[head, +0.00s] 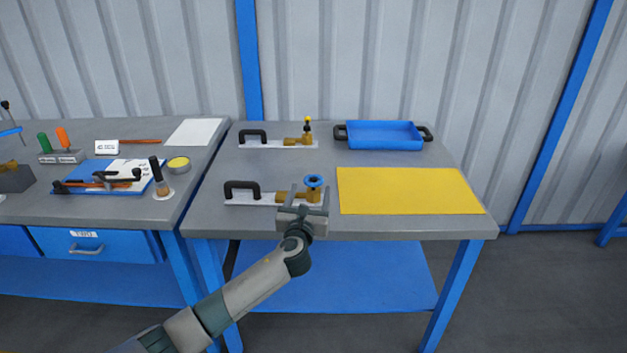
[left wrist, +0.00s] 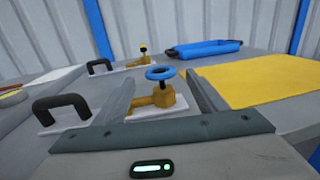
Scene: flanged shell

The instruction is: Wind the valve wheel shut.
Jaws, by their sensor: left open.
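The valve wheel (head: 314,181) is a small blue handwheel on top of a brass valve body (head: 312,196), on the nearer white plate (head: 240,199) with a black handle. In the left wrist view the blue wheel (left wrist: 160,72) stands upright on its brass body (left wrist: 165,97), beyond my gripper and between its fingers in the picture. My left gripper (head: 309,195) is open and empty, just in front of the valve, with one finger on each side of it in view. I cannot tell whether the fingers touch it. My right gripper is not in view.
A second plate (head: 262,143) with a brass valve and yellow knob lies behind. A blue tray (head: 384,134) and a yellow mat (head: 408,191) lie to the right. A neighbouring bench with tools stands at the left. The grey tabletop between the two plates is free.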

